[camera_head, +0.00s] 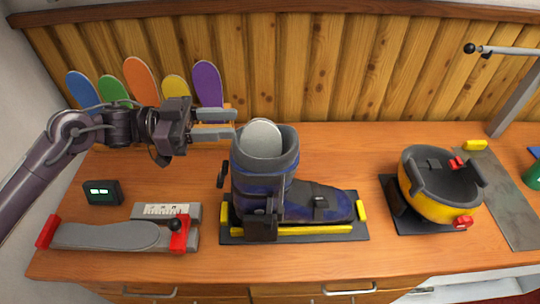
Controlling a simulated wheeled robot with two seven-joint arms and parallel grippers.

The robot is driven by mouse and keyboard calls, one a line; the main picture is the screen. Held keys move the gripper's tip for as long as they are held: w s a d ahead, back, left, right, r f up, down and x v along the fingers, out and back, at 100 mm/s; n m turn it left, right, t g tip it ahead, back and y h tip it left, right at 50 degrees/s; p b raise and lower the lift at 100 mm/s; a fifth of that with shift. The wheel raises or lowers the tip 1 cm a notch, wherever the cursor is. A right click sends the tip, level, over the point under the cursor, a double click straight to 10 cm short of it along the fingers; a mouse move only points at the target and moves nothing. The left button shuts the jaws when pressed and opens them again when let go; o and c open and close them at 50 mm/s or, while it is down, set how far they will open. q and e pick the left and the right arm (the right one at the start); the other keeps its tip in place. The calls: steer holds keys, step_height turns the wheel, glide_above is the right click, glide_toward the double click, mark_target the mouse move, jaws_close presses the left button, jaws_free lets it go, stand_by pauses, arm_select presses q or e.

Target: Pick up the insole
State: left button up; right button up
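My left gripper (235,124) comes in from the left, its two pale fingers apart with nothing visible between them. The fingertips point right, close beside the top of a blue and grey ski boot (260,190). A pale grey rounded piece (261,138), which looks like the end of an insole, stands up out of the boot's opening; its lower part is hidden inside. Whether the fingertips touch it or the boot I cannot tell. A grey sole-shaped plate (105,236) lies on the bench at front left. Several coloured insoles (140,80) stand in a row behind my gripper.
The boot stands on a dark base with yellow bars (290,231). A red-ended measuring device (180,237) and a small dark display box (102,192) are at left. A yellow and black helmet-like item (435,205) and metal stand (515,95) are at right.

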mark_target(250, 123)
arm_select(q)
steer(key=d, duration=0.1)
steer(key=s+d+p, duration=0.1)
steer(key=d+r+p, duration=0.1)
steer(key=shift+s+d, duration=0.15)
steer(key=shift+d, duration=0.2)
steer(key=d, duration=0.1)
steer(key=p, duration=0.1)
steer(key=d, duration=0.1)
steer(key=shift+w+d+f+p, duration=0.15)
steer(key=shift+w+d+p, duration=0.15)
steer(key=shift+p, duration=0.1)
steer(key=shift+d+f, duration=0.15)
steer(key=shift+d, duration=0.3)
steer(key=shift+c, duration=0.8)
steer(key=shift+s, duration=0.1)
jaws_close()
arm_select(e)
steer(key=s+r, duration=0.1)
steer(key=r, duration=0.1)
steer(key=s+a+r, duration=0.1)
steer(key=s+r, duration=0.1)
steer(key=shift+s+a, duration=0.1)
steer(key=shift+s, duration=0.05)
